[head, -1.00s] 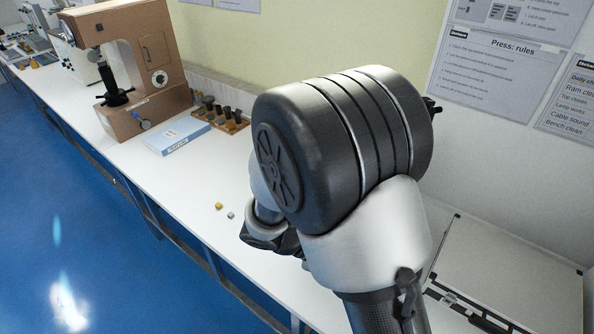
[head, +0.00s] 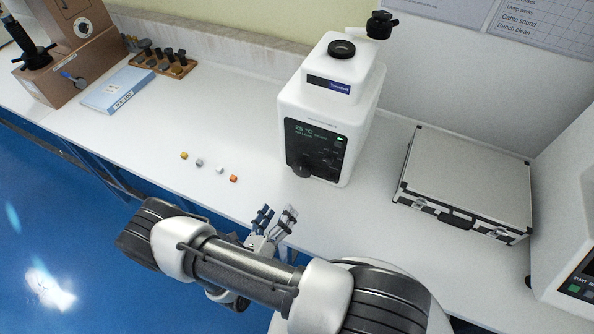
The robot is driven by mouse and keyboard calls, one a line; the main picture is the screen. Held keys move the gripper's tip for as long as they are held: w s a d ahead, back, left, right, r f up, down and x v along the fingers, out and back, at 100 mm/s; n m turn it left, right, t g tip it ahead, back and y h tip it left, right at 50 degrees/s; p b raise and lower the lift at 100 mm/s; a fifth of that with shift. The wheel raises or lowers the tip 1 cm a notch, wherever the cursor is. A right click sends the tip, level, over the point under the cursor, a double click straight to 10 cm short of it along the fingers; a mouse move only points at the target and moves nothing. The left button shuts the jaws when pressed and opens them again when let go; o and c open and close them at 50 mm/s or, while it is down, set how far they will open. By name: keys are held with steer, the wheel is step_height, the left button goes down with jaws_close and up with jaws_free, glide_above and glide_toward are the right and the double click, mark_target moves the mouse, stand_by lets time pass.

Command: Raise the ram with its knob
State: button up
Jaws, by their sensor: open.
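A white instrument (head: 355,87) with a lit dark front panel (head: 318,148) stands upright on the bench in the head view. A round black knob (head: 302,168) sits low on that panel. Another black knob-like part (head: 381,24) sticks out at its top, beside a dark ring (head: 341,49). I cannot tell which of these belongs to the ram, and no ram is clearly visible. My gripper (head: 276,215) is open and empty at the bench's front edge, below and left of the front knob and apart from it.
Several small coloured cubes (head: 219,171) lie left of the instrument. A silver case (head: 466,180) lies to its right, with another white machine (head: 570,230) beyond. A brown tester (head: 80,45), a blue box (head: 118,91) and a wooden rack (head: 164,65) stand left. Bench between cubes and rack is clear.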

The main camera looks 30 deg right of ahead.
mark_target(301, 172)
steer(key=b+x, duration=0.1)
steer(key=x, duration=1.5)
steer(key=shift+w+d+r+b, duration=0.1)
steer(key=shift+w+d+b, duration=0.1)
steer(key=shift+d+b, duration=0.1)
steer(key=shift+c, duration=0.6)
steer(key=c, duration=0.9)
